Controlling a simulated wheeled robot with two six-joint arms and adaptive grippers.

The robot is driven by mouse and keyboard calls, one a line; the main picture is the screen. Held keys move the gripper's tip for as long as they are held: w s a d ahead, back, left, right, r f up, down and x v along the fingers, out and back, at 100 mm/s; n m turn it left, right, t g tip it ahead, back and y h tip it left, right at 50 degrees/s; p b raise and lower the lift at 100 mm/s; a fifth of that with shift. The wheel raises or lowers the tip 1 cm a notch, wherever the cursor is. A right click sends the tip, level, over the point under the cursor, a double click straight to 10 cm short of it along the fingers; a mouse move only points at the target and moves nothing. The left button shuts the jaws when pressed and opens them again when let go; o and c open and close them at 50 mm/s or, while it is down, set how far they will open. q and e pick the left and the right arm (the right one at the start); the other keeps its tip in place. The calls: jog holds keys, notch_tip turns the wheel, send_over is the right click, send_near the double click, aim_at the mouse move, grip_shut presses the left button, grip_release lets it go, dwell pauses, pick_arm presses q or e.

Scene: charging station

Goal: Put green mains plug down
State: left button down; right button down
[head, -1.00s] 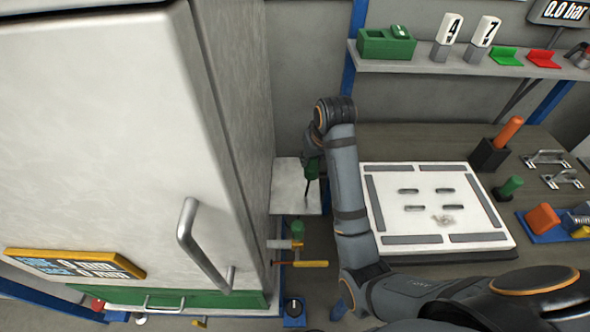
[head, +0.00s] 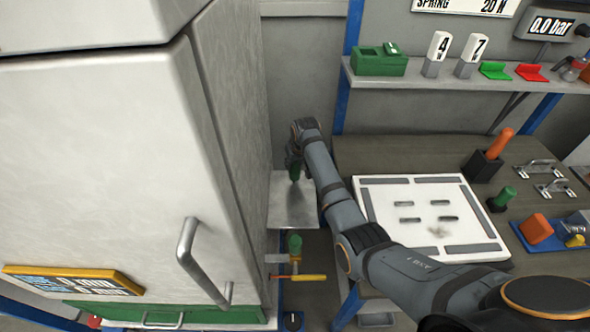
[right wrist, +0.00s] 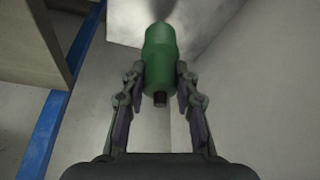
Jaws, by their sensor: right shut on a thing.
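The green mains plug (right wrist: 160,58) is between the fingers of my right gripper (right wrist: 162,75) in the right wrist view. The gripper is shut on it from both sides. In the head view the plug (head: 294,172) shows as a small green shape below my right gripper (head: 295,163), over a light grey plate (head: 285,212) beside the tall cabinet. The plate also shows behind the plug in the right wrist view (right wrist: 125,25). I cannot tell whether the plug touches the plate. My left gripper is not in view.
The tall pale cabinet (head: 110,130) with a handle stands close on the left. A white slotted board (head: 430,250) lies on the bench to the right. Another green-topped item (head: 295,243) stands below the plate. A shelf (head: 450,82) runs above the bench.

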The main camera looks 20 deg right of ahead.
aim_at(295, 169)
notch_tip(295, 169, down, 3)
jog(key=shift+r+p, duration=0.2)
jog(key=shift+p, duration=0.1)
jog(key=shift+f, duration=0.2)
jog(key=shift+f, duration=0.1)
jog(key=c, duration=1)
grip_release()
jog(key=shift+s+r, duration=0.1)
jog(key=shift+r, duration=0.2)
jog(key=v, duration=1.1)
jog(key=shift+s+r, duration=0.1)
jog(key=shift+r, duration=0.25)
